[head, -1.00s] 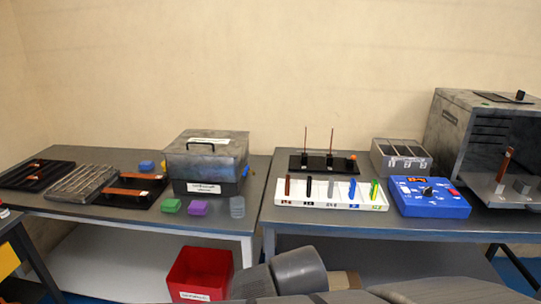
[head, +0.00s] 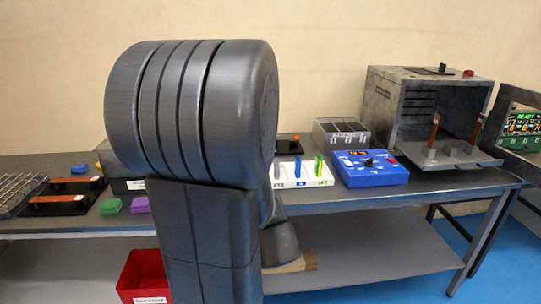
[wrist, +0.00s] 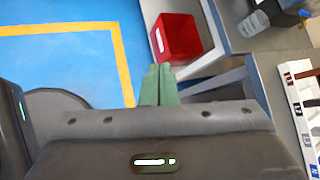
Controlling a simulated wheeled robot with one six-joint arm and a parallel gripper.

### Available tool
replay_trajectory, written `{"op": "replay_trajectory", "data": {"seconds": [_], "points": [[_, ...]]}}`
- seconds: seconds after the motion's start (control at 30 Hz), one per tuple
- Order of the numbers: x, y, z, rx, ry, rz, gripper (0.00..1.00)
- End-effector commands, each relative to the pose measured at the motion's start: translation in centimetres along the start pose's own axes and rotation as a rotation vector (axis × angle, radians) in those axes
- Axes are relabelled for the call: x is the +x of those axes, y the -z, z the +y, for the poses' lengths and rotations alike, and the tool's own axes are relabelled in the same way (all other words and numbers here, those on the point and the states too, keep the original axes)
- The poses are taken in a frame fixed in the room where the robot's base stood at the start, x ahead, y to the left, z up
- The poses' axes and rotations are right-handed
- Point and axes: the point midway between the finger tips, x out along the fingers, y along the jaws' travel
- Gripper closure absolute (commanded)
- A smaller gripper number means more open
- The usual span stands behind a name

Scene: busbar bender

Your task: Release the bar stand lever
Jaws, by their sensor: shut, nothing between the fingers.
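A black stand (head: 288,146) with an orange knob (head: 295,138) on its right end shows at the back of the table in the head view. My arm hides most of it, and I cannot make out a lever on it. My gripper (wrist: 160,70) shows in the wrist view with its green fingers together and empty. It points over the blue floor, a red bin and a table edge, touching nothing that I can see. The gripper itself does not show in the head view.
A white rack (head: 318,181) with coloured pieces and a blue control box (head: 369,168) stand near the table's front. A grey open-fronted machine (head: 385,110) stands at the right, with a screen beside it. The red bin (wrist: 176,38) is below table height.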

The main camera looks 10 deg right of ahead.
Motion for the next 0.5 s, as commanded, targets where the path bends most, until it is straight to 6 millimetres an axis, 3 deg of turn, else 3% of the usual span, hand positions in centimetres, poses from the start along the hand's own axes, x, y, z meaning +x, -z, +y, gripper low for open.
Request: {"op": "replay_trajectory", "data": {"seconds": [0.1, 0.23, 0.4, 0.5], "points": [[0.6, 1.8, -5.0, 0.245, 0.192, -0.068, 1.0], [0.1, 3.6, -9.7, 0.442, 0.36, -0.139, 1.0], [-0.8, 5.1, -13.0, 0.576, 0.482, -0.2, 1.0], [-1.1, 5.4, -13.6, 0.602, 0.507, -0.212, 1.0]]}}
